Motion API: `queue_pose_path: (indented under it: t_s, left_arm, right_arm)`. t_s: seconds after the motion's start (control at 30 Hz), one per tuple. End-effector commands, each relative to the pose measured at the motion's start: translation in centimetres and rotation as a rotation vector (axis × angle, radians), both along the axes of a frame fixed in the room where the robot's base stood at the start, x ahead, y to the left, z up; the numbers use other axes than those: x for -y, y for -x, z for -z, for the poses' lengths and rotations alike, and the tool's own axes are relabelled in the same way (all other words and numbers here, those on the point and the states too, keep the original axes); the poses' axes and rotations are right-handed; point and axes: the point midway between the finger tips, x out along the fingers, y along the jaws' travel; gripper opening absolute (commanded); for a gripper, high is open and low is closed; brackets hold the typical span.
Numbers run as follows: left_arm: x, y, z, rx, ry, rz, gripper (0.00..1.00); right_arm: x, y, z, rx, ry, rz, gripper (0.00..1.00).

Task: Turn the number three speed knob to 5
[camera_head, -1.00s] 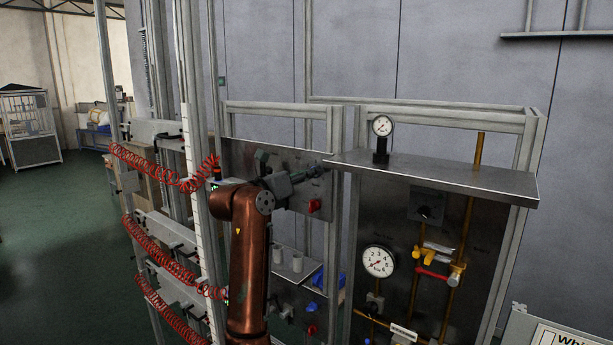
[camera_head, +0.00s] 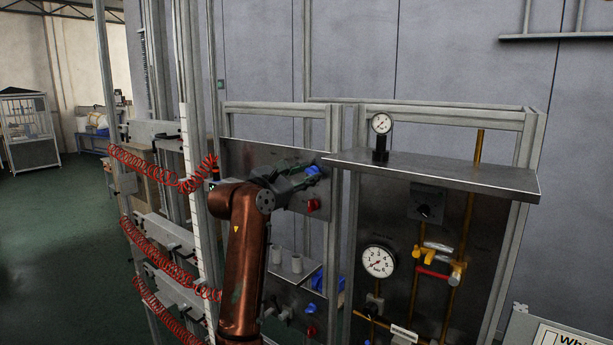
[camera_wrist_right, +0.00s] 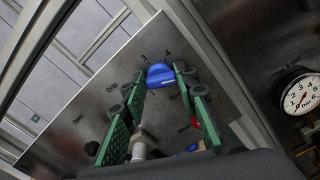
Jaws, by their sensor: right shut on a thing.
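A blue knob (camera_wrist_right: 160,76) sits on a steel panel (camera_wrist_right: 90,110), with the digits 3 and 4 printed just above it in the right wrist view. It also shows in the head view (camera_head: 313,169) at the panel's upper right. My right gripper (camera_wrist_right: 159,84) has its green-padded fingers on either side of this knob and is shut on it. In the head view my right gripper (camera_head: 300,177) reaches the knob from the left. I cannot read the knob's pointer setting or confirm its number. My left gripper is not in view.
A red knob (camera_head: 313,205) is just below the blue one. A steel shelf (camera_head: 430,174) with a gauge (camera_head: 381,123) juts out at right. Below hangs another gauge (camera_head: 378,261) beside brass pipes. Red coiled hoses (camera_head: 160,167) hang at left.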

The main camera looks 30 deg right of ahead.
Motion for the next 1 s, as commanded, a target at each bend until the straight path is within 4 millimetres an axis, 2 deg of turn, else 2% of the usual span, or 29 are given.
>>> queue_pose_path:
  t_s: [0.3, 0.73, 0.77, 1.0]
  left_arm:
    - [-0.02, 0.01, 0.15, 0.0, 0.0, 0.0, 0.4]
    - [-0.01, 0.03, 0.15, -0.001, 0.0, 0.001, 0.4]
    - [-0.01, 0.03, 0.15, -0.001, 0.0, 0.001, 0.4]
    - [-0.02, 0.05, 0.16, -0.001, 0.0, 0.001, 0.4]
  right_arm:
    - [-0.05, -0.01, 0.0, 0.073, -0.029, 0.0, 0.03]
    - [-0.03, 0.01, -0.02, 0.081, -0.033, -0.001, 0.03]
    - [-0.03, 0.01, -0.01, 0.081, -0.033, -0.001, 0.29]
    - [-0.01, 0.02, 0.01, 0.079, -0.032, -0.001, 0.45]
